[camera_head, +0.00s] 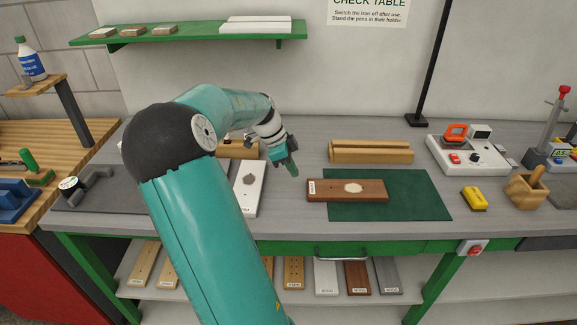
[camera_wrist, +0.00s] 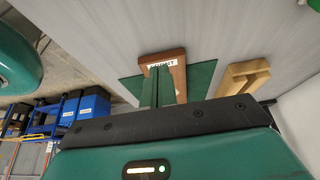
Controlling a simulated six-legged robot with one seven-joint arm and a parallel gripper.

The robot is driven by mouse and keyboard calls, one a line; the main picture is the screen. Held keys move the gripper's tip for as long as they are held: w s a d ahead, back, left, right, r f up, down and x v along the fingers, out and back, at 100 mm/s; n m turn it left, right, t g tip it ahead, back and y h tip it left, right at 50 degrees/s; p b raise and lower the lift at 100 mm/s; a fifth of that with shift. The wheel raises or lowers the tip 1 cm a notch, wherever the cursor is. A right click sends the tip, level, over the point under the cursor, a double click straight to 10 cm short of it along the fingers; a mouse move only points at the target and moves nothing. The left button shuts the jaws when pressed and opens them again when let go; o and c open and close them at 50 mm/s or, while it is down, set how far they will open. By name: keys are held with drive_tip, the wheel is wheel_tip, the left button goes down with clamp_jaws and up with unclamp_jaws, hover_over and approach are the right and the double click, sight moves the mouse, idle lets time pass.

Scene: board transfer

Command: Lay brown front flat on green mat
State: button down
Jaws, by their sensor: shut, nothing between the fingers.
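The brown front (camera_head: 328,190) is a brown board with a pale patch and a small white label at its left end. It lies flat, mostly on the green mat (camera_head: 412,200), with its left end reaching past the mat's left edge onto the grey bench. In the wrist view the brown front (camera_wrist: 178,72) shows beyond my fingers, which cover part of it, and the mat (camera_wrist: 203,78) shows on both sides. My gripper (camera_head: 291,168) is shut and empty, above the bench to the left of the brown front and apart from it.
A white board (camera_head: 249,190) lies left of my gripper. A wooden block with a groove (camera_head: 370,151) stands behind the mat. A yellow object (camera_head: 474,198) and a wooden pen holder (camera_head: 525,190) are to the right.

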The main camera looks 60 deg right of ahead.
sight(336, 188)
drive_tip(key=shift+s+d+f, duration=0.1)
drive_tip(key=shift+s+f, duration=0.1)
drive_tip(key=shift+s, duration=0.1)
drive_tip(key=shift+s+d+f, duration=0.1)
drive_tip(key=shift+s+f, duration=0.05)
drive_tip(key=shift+f, duration=0.95)
drive_tip(key=shift+x, duration=1.85)
drive_tip(key=shift+s+d, duration=0.95)
drive_tip(key=shift+s, duration=0.95)
drive_tip(key=shift+s+d, duration=0.9)
drive_tip(key=shift+s, duration=1)
drive_tip(key=shift+s+d, duration=0.95)
drive_tip(key=shift+s, duration=0.95)
drive_tip(key=shift+w, duration=0.1)
drive_tip(key=shift+w+a, duration=0.25)
drive_tip(key=shift+w, duration=0.25)
drive_tip(key=shift+w+a, duration=0.3)
drive_tip(key=shift+w, duration=0.2)
drive_tip(key=shift+r, duration=3.5)
